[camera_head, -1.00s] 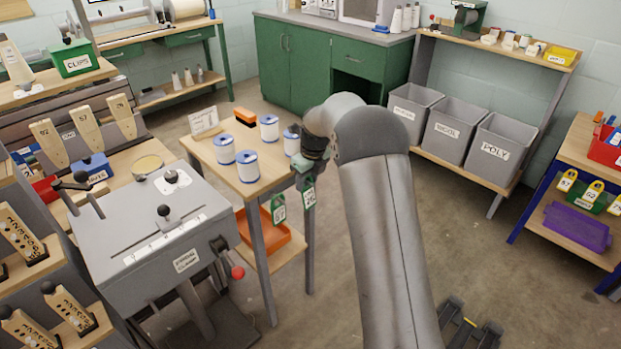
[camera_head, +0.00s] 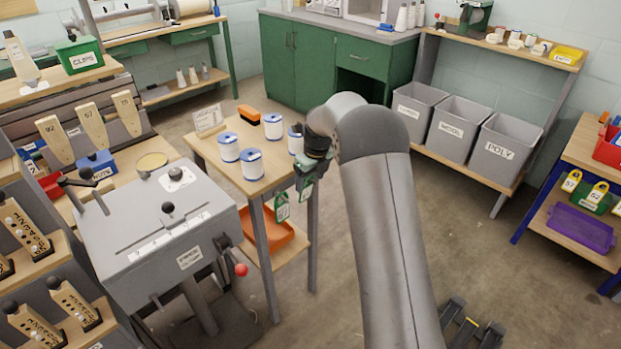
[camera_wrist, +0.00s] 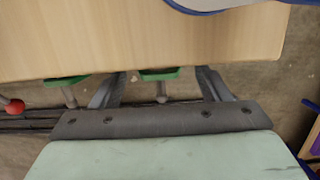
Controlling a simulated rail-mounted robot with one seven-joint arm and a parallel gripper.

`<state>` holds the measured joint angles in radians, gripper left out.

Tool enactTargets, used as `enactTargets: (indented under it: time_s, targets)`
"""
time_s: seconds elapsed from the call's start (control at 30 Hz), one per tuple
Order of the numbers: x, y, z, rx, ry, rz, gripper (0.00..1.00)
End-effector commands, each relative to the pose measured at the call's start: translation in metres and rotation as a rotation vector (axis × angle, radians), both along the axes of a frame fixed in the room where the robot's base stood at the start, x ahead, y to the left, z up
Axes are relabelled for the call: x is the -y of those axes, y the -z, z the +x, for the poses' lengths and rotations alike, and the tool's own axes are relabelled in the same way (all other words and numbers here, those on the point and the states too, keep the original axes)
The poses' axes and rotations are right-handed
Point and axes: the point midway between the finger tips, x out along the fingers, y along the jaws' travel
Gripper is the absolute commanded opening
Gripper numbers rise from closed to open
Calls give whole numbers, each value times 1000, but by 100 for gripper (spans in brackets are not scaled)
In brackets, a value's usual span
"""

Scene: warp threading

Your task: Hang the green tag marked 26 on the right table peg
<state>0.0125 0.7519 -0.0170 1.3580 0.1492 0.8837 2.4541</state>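Two green tags with white labels hang at the front edge of the small wooden table (camera_head: 226,160). The left tag (camera_head: 282,207) hangs clear of my gripper; the right tag (camera_head: 305,190) is partly hidden under it. The numbers are too small to read surely. In the wrist view, the left tag (camera_wrist: 66,80) and the right tag (camera_wrist: 158,74) show at the table edge, each by a grey peg. My gripper (camera_wrist: 159,86) is open, its two fingers spread on either side of the right tag and apart from it. In the head view my gripper (camera_head: 306,177) is at the table's right front corner.
Several white-and-blue spools (camera_head: 252,163) and an orange-topped block (camera_head: 248,115) stand on the table. An orange tray (camera_head: 275,236) sits on its lower shelf. A grey machine with a red knob (camera_head: 241,269) is at the left.

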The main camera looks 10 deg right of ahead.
Motion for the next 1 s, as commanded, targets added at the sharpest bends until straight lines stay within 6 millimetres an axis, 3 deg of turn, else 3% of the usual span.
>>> enactTargets:
  time_s: [0.2,0.37,0.8,1.0]
  targets:
    - [0,-3,0,1,0,-1,70]
    - [2,-23,-3,4,0,-1,70]
    - [12,-127,-19,4,0,0,70]
    - [16,-159,-24,1,0,0,70]
